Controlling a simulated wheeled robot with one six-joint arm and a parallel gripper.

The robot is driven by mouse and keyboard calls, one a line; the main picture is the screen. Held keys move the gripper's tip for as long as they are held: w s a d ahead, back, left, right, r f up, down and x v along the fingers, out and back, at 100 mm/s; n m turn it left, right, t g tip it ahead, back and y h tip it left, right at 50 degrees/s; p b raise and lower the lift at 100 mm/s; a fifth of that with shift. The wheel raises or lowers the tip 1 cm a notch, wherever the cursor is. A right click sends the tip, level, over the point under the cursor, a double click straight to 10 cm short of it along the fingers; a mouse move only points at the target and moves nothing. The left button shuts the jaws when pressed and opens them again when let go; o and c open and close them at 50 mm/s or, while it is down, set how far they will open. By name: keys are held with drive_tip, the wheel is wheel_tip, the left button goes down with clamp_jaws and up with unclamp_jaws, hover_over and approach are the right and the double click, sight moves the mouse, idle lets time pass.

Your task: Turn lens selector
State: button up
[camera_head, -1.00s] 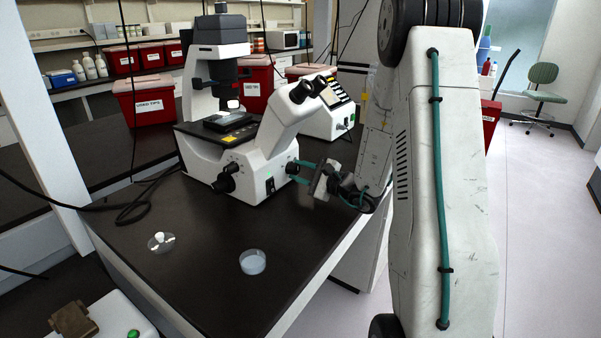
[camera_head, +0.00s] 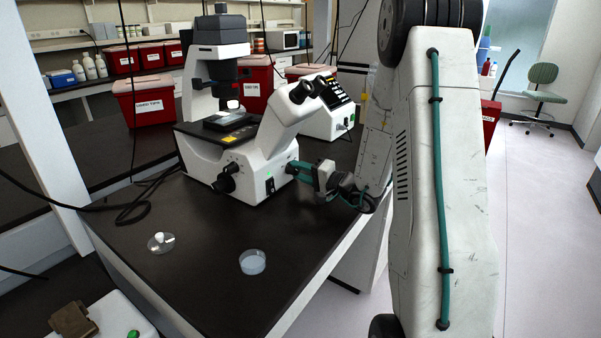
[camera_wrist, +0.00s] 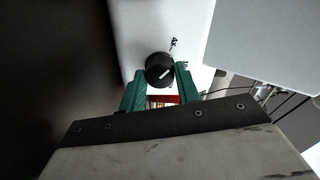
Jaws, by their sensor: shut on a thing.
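The white microscope (camera_head: 250,185) stands on the dark bench, with its black stage and eyepieces above. My gripper (camera_head: 297,167) is at the right side of its base, its green fingers reaching to the side. In the wrist view, the lens selector (camera_wrist: 159,69) is a round black knob with a white pointer line on a white face with small dark markings. My gripper (camera_wrist: 160,82) has one green finger on each side of the knob and is shut on it. In the head view the fingers hide the knob.
A clear dish (camera_head: 252,262) and a small clear disc with a white knob (camera_head: 160,242) lie on the front of the bench. A white device with a keypad (camera_head: 328,115) stands behind the microscope. Red bins (camera_head: 145,100) stand at the back.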

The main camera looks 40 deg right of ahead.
drive_tip(key=shift+f+n, duration=0.1)
drive_tip(key=shift+n, duration=1)
drive_tip(key=o, duration=1)
drive_tip(key=v, duration=0.8)
